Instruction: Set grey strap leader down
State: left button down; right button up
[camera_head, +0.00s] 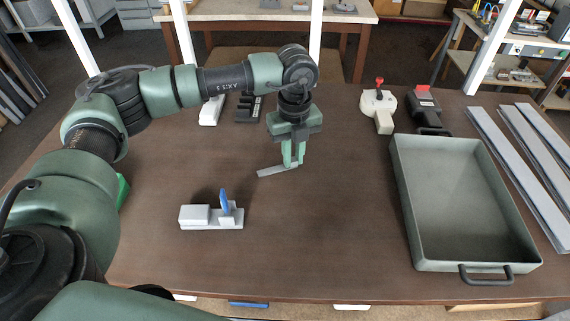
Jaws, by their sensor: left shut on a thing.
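My left gripper (293,162) points down over the middle of the brown table (330,220). It is shut on a light grey strap leader (272,171), a short flat strip that sticks out to the left of the fingers. The strip looks at or just above the table top; I cannot tell if it touches. My right gripper does not show.
A white fixture with a blue upright piece (224,203) stands at front left. A grey tray (405,205) with black handles fills the right, beside several long grey profiles (520,165). A white device with a red knob (379,105) stands behind. The table's middle is clear.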

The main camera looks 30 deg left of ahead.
pick_arm(q)
jog(key=shift+r, duration=0.1)
jog(key=shift+r+b, duration=0.35)
jog(key=shift+r, duration=0.25)
notch_tip(320, 180, up, 19)
jog(key=b, duration=0.3)
jog(key=shift+f+b, duration=0.15)
jog(key=shift+b, duration=0.25)
